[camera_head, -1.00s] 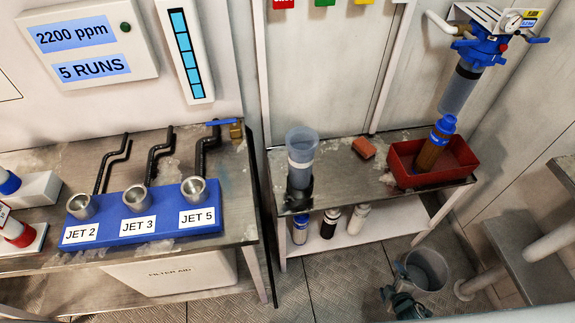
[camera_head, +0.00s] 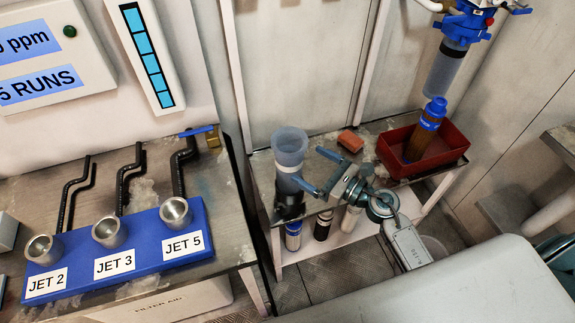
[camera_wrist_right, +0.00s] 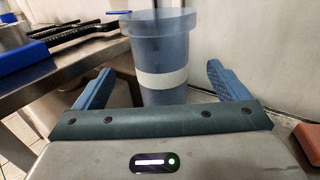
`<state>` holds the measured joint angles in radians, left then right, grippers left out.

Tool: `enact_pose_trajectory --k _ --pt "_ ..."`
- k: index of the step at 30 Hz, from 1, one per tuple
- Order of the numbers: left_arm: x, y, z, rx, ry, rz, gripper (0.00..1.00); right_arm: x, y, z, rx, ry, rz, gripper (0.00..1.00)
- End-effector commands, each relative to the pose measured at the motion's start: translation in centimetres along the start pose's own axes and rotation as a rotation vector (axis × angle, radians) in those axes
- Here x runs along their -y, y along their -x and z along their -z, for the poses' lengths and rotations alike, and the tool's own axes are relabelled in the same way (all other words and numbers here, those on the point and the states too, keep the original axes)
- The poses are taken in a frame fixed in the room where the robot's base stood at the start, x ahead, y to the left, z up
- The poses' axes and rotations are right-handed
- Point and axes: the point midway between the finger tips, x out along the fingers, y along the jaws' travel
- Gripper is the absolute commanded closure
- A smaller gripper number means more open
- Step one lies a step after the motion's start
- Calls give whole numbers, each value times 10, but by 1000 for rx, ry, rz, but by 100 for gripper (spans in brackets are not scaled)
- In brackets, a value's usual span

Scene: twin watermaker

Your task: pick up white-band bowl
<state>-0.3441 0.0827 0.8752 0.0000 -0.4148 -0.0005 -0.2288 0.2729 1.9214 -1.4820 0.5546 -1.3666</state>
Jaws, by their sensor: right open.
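The white-band bowl (camera_head: 289,147) is a tall translucent blue-grey cup with a wide rim. In the wrist view the right gripper (camera_wrist_right: 160,86) has one finger on each side of the bowl, with gaps. The bowl's lower part is hidden by the gripper there. My left gripper is not in view.
An orange-red block (camera_head: 350,141) lies behind the gripper on the bench. A red tray (camera_head: 451,148) holds a brown cartridge with a blue cap (camera_head: 425,132). Several bottles stand on the shelf below. A blue jet rack (camera_head: 125,254) sits on the left counter.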

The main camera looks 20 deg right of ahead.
Motion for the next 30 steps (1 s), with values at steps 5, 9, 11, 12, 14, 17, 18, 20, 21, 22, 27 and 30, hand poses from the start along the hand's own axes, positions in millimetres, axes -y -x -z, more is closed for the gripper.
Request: enact_pose_trajectory --k 5,9,11,12,14,17,18,20,21,22,27,30 --pt "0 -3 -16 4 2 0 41 0 -20 -1 2 -4 1 6" --pt "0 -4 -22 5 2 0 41 0 -26 0 1 -5 2 6" --pt "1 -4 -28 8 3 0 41 0 -30 1 1 -6 2 6" --pt "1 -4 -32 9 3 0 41 1 -35 1 1 -6 2 6" --pt "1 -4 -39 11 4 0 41 1 -43 2 2 -7 2 6" --pt "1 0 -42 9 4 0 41 1 -60 5 3 -8 2 6" --pt "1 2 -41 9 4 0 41 1 -65 5 2 -7 2 6" --pt "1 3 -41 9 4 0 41 1 -71 6 2 -7 2 6" --pt "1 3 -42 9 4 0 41 1 -73 7 1 -6 2 6" --pt "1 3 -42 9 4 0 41 1 -74 7 1 -5 2 6" --pt "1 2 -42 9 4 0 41 1 -76 9 0 -4 1 6" --pt "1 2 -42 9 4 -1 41 1 -75 8 0 -4 1 12"
